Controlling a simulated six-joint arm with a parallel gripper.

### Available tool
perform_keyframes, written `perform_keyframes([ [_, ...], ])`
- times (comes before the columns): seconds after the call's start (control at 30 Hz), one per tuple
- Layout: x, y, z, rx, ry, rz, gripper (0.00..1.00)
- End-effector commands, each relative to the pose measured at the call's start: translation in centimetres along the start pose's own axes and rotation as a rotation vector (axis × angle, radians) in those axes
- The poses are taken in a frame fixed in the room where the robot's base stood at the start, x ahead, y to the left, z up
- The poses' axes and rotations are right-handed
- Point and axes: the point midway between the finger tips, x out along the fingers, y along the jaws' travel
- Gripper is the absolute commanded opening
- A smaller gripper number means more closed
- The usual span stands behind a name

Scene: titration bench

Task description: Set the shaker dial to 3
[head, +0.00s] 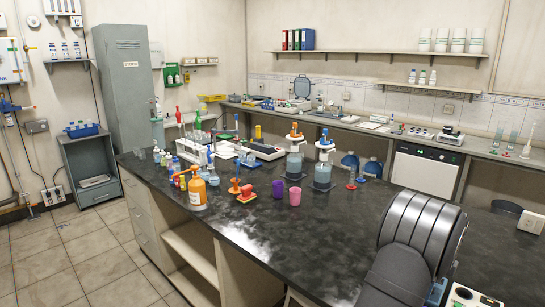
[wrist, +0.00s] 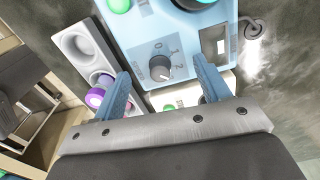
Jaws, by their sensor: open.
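The shaker (wrist: 140,30) is a light blue box in the wrist view. Its dial (wrist: 160,68) is a small dark grey knob with a pale mark, and the numerals 0, 1 and 2 show around its upper and right side. The numeral 3 is not readable, and I cannot tell the setting. My gripper (wrist: 160,70) has two blue fingers, spread apart, one on each side of the dial in the picture. Nothing is held between them. I cannot tell how high the fingertips are above the panel. In the head view my grey arm hides the gripper and most of that area.
On the shaker panel are a green button (wrist: 120,4) and a dark slot (wrist: 221,47). A grey holder (wrist: 82,47) with a purple-ringed item (wrist: 95,97) stands close to the left finger.

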Motion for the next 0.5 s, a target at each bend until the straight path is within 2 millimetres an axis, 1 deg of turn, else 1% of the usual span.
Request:
perform_keyframes([
  [0.3,0.00,0.00,0.00,-0.352,0.000,0.000,0.69],
  [0.5,0.00,0.00,0.00,-0.546,0.000,0.000,0.69],
])
